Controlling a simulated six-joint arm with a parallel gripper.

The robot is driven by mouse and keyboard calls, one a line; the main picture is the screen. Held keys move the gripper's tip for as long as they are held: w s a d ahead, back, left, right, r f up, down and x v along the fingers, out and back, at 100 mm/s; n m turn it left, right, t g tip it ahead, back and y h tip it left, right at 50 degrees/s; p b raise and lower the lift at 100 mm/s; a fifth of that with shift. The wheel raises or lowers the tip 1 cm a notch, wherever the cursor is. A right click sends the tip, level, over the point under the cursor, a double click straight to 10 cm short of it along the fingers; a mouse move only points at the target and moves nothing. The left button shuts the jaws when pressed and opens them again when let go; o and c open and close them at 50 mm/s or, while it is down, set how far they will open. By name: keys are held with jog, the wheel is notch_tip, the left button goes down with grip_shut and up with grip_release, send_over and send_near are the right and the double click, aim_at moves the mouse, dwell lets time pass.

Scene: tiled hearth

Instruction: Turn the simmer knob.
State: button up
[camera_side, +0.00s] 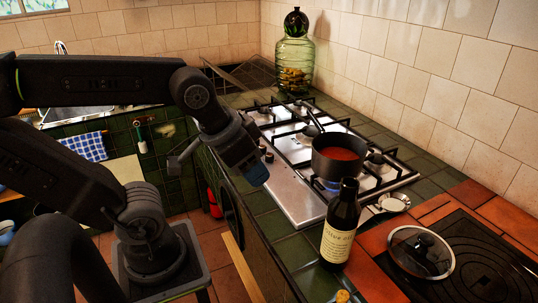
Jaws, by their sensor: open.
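My gripper (246,166) is open at the end of my dark arm, in the middle of the side view. It hangs at the front left edge of the steel gas cooktop (287,194), and I see nothing held in it. I cannot make out the simmer knob clearly; my gripper covers part of the cooktop's front left edge. A dark pot (325,160) of red sauce stands on the front right burner. A blue flame (330,185) shows under it.
A dark bottle (342,230) stands at the counter's front edge. A glass lid (420,252) lies on the black hob at right. A green glass jar (295,60) stands at the back. A spoon rest (394,202) lies beside the cooktop.

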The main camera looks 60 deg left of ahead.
jog(key=shift+o, duration=0.7)
jog(key=w+a+r+n+g, duration=0.1)
jog(key=w+a+r+n, duration=0.1)
jog(key=w+a+n, duration=0.3)
jog(key=w+n, duration=0.1)
jog(key=w, duration=0.2)
jog(key=shift+w+a+r+n+g+y, duration=0.15)
jog(key=shift+w+a+n+g+y, duration=0.15)
jog(key=shift+y, duration=0.1)
jog(key=n+g, duration=0.4)
jog(key=n, duration=1.6)
send_over(269, 154)
notch_tip(269, 154, down, 14)
jog(key=shift+m+h, duration=0.3)
jog(key=shift+h, duration=0.1)
notch_tip(269, 154, down, 13)
jog(key=shift+r, duration=0.1)
jog(key=shift+c, duration=0.2)
jog(key=c, duration=0.9)
